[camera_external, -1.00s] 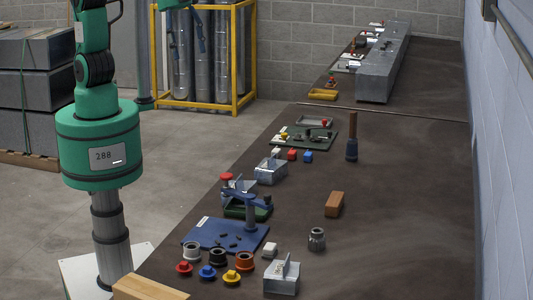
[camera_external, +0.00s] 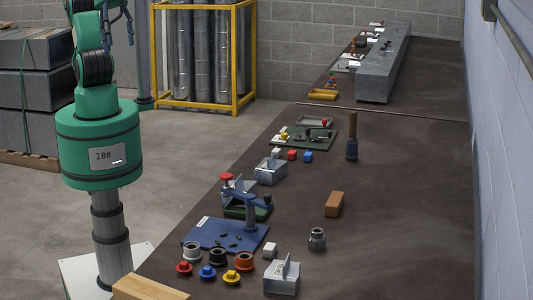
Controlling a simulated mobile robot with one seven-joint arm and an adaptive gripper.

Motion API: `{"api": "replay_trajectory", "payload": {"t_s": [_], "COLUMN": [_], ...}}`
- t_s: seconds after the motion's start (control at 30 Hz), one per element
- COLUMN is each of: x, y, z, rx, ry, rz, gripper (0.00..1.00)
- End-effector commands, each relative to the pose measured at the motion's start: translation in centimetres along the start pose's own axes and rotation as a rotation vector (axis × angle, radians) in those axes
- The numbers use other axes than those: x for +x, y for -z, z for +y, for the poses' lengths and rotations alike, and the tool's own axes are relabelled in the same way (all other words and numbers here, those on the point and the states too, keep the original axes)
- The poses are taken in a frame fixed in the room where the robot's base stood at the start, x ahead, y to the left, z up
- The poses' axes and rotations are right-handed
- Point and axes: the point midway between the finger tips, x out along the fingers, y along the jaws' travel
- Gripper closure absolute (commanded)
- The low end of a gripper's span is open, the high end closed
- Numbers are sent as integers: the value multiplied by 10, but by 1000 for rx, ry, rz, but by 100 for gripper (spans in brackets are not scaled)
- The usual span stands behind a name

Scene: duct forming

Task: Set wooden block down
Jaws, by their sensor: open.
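The wooden block (camera_external: 335,204), a small orange-brown block, rests on the dark bench top right of the middle. Nothing touches it. My gripper (camera_external: 118,16) is at the top left, high above the floor and far from the block. It is open and holds nothing that I can see; its upper part is cut by the picture's edge. A longer pale wooden piece (camera_external: 150,288) lies at the bench's near left edge, partly cut off below.
A mallet-like tool (camera_external: 352,138) stands upright behind the block, and a small metal fitting (camera_external: 317,239) stands in front. A blue plate fixture (camera_external: 225,235), coloured knobs and metal boxes line the left side. The bench right of the block is clear.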

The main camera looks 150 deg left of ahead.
Motion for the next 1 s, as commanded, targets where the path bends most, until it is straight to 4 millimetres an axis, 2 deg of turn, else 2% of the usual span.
{"api": "replay_trajectory", "payload": {"t_s": [0.1, 0.3, 0.77, 1.0], "x": [-3, -4, -2, 19], "y": [-18, -32, -35, -45], "z": [9, 15, 16, 16], "rx": [-22, -44, -47, -47], "ry": [-10, -18, -18, -18], "rz": [16, 26, 27, 27], "gripper": [33, 33, 33, 33]}}
